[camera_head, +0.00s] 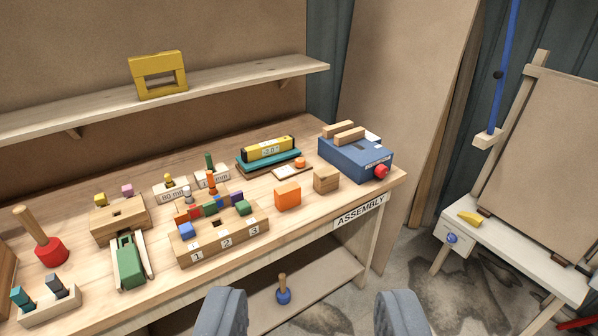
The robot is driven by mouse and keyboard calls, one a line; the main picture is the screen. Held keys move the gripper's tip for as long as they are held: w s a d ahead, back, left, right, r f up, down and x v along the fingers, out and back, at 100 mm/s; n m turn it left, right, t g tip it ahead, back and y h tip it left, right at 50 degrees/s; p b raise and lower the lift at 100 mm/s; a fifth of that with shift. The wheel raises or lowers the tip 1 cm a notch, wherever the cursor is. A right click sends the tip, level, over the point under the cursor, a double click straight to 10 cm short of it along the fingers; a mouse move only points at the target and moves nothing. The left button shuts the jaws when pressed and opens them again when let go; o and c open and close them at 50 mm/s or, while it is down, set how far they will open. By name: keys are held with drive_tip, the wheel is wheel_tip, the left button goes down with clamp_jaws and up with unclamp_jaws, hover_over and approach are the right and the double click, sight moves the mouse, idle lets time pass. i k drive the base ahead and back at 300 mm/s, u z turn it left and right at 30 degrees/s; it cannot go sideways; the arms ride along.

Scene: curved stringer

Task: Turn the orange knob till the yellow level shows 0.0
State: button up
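The yellow level (264,148) lies on a teal tilting plate (287,161) towards the back right of the workbench. Its white display seems to read about -2.0, but the digits are too small to be sure. A small orange knob (300,161) sits just right of the plate, on a small pale-topped wooden base (285,173). My gripper (311,313) is open and empty at the bottom of the view, its grey fingers wide apart. It is in front of the bench, well short of the knob and touching nothing visible.
On the workbench (330,217), an orange block (287,196) and a wooden block (326,180) stand in front of the knob. A blue box (345,158) with a red knob is to the right. A slotted block rack (262,231) is front left. A shelf (215,90) hangs above.

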sight(300, 162)
drive_tip(key=z, duration=0.55)
drive_tip(key=i, duration=2.15)
drive_tip(key=u, duration=0.75)
drive_tip(key=i, duration=0.55)
drive_tip(key=u, duration=0.35)
